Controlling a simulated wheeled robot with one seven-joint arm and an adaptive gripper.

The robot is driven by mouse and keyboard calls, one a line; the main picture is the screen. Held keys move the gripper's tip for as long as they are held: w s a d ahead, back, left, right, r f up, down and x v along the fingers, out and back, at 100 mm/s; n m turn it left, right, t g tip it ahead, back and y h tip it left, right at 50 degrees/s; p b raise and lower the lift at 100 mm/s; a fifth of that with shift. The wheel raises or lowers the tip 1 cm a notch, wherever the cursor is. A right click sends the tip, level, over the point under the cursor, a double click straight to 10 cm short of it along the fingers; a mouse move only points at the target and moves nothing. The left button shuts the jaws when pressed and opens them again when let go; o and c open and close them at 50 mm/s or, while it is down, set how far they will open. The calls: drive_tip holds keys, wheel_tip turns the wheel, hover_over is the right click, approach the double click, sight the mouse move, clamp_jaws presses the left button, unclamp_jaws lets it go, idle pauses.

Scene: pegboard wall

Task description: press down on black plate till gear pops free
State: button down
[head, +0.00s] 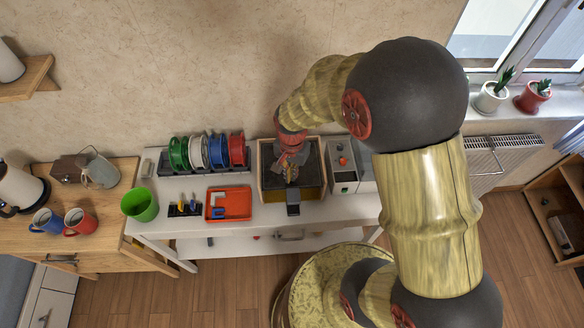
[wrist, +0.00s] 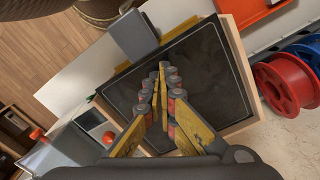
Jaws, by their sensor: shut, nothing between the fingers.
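The black plate (head: 312,185) lies flat inside a light wooden frame on the white table in the head view. It fills the middle of the wrist view (wrist: 205,70), with pale scratches or lines on its surface. My gripper (head: 291,178) points down over the plate. In the wrist view its yellow and grey fingers meet at the tips (wrist: 163,68), with nothing between them. I cannot tell whether the tips touch the plate. No gear can be made out in either view; my gripper and arm hide part of the plate.
A grey block (head: 293,204) sits at the frame's front edge. A grey box with a red button (head: 343,161) stands right of the frame. An orange tray (head: 229,204) and several coloured spools (head: 208,152) stand to the left.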

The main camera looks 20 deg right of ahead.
drive_tip(key=shift+f+b, duration=0.35)
drive_tip(key=shift+f, duration=0.3)
idle(0.6)
drive_tip(key=shift+r+p, duration=2.7)
drive_tip(key=shift+r, duration=0.9)
